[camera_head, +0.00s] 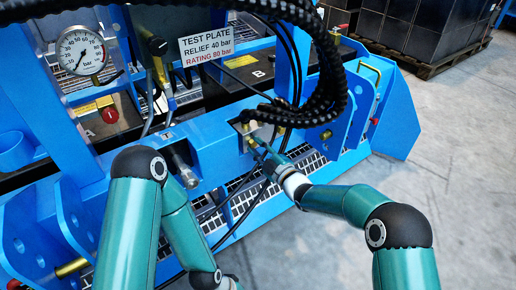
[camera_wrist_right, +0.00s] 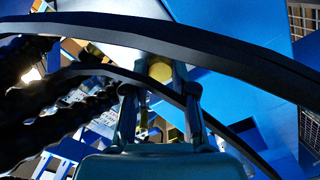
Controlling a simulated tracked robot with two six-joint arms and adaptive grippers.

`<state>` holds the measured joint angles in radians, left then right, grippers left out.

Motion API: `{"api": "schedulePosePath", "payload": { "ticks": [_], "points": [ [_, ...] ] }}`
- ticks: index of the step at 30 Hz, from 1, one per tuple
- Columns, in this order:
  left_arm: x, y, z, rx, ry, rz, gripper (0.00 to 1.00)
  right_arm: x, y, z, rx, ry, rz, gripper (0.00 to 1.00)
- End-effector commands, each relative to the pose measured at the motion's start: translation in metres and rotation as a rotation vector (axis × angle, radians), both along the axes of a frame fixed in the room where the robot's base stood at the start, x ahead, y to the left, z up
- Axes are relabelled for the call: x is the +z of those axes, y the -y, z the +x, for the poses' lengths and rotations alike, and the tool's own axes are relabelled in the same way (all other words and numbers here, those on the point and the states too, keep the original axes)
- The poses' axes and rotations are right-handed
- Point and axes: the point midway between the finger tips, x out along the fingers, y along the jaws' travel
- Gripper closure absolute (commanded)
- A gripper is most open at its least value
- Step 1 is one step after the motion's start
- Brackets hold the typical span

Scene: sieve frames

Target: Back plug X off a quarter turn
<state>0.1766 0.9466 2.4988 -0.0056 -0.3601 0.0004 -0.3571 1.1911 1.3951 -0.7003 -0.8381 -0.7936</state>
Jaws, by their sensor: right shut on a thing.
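My right gripper (camera_head: 254,145) reaches in from the right to a pale plate on the blue beam. A brass plug (camera_head: 246,127) sits there at its fingertips. I cannot read a letter on it, so I cannot confirm it is plug X. In the right wrist view the gripper (camera_wrist_right: 160,92) has its two fingers on either side of the round yellow brass plug (camera_wrist_right: 160,70), shut on it. A black hose crosses in front of the fingers and hides part of them. My left forearm bends down to the bottom edge; its gripper does not show.
Thick black ribbed hoses hang close above my right gripper. A pressure gauge (camera_head: 82,51) and a test plate sign (camera_head: 207,46) reading relief 40 bar, rating 80 bar stand behind. Another brass fitting (camera_head: 325,134) is to the right. Open concrete floor (camera_head: 455,150) lies at right.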

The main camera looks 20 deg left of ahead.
Motion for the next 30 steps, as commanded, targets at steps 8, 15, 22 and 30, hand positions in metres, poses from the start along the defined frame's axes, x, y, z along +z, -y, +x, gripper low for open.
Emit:
{"api": "schedulePosePath", "payload": {
  "ticks": [8, 15, 22, 30],
  "points": [
    [-0.0001, 0.0000, 0.0000, 0.000, 0.000, 0.000, 0.60, -0.0036, 0.0013, -0.0003, -0.001, 0.071, -0.064, 1.00],
    [-0.0001, 0.0000, 0.0000, 0.000, 0.000, 0.000, 0.60, -0.0043, 0.0011, -0.0006, 0.000, 0.084, -0.076, 1.00],
    [-0.0002, 0.0000, 0.0000, 0.000, 0.000, 0.000, 0.60, -0.0048, 0.0011, -0.0009, 0.001, 0.082, -0.076, 1.00],
    [-0.0001, -0.0001, 0.0000, 0.000, 0.000, 0.000, 0.60, -0.0033, 0.0005, -0.0008, 0.001, 0.085, -0.075, 0.49]
  ]
}}
